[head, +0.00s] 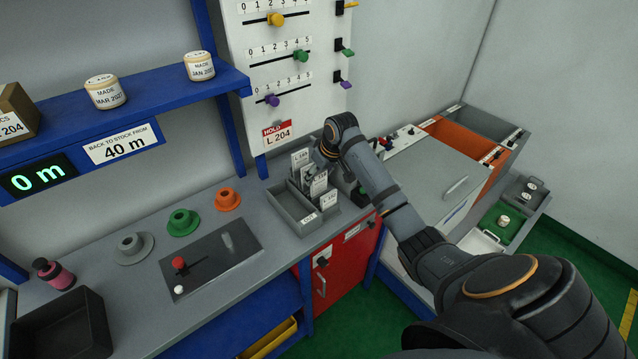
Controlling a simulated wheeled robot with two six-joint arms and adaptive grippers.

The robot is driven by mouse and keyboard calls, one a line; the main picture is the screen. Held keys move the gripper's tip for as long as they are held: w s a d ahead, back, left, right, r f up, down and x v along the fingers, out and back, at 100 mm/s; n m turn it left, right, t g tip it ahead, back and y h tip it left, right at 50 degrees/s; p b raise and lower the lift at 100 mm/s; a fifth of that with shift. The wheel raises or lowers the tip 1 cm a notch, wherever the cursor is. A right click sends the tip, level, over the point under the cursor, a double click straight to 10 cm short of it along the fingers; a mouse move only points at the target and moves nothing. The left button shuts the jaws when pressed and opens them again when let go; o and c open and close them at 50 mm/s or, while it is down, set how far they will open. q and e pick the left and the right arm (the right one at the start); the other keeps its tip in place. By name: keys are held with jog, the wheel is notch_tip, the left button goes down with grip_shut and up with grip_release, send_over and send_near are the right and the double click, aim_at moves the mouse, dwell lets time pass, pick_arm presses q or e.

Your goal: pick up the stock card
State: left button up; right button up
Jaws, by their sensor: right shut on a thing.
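White stock cards with printed labels stand upright in a grey divided card box (289,213) on the bench. One card (300,158) is at the back, one card (318,184) is in the middle and one card (329,199) is at the front. My right gripper (316,171) reaches down into the box from the right and is shut on a card, apparently the middle one. Its fingertips are small and partly hidden, and the card labels are hard to read. My left gripper is out of view.
A red-topped HOLD L 204 tag (277,134) hangs on the white slider board (287,40) behind the box. Grey, green and orange (228,199) flanged parts and a dark lever plate (205,262) lie left of it. A grey lidded cabinet (432,177) stands right.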

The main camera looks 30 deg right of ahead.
jog(key=s+d+r+b, duration=0.8)
jog(key=s+r, duration=0.2)
jog(key=s, duration=0.1)
jog(key=shift+d+r, duration=0.2)
jog(key=shift+d, duration=0.2)
dwell(0.7)
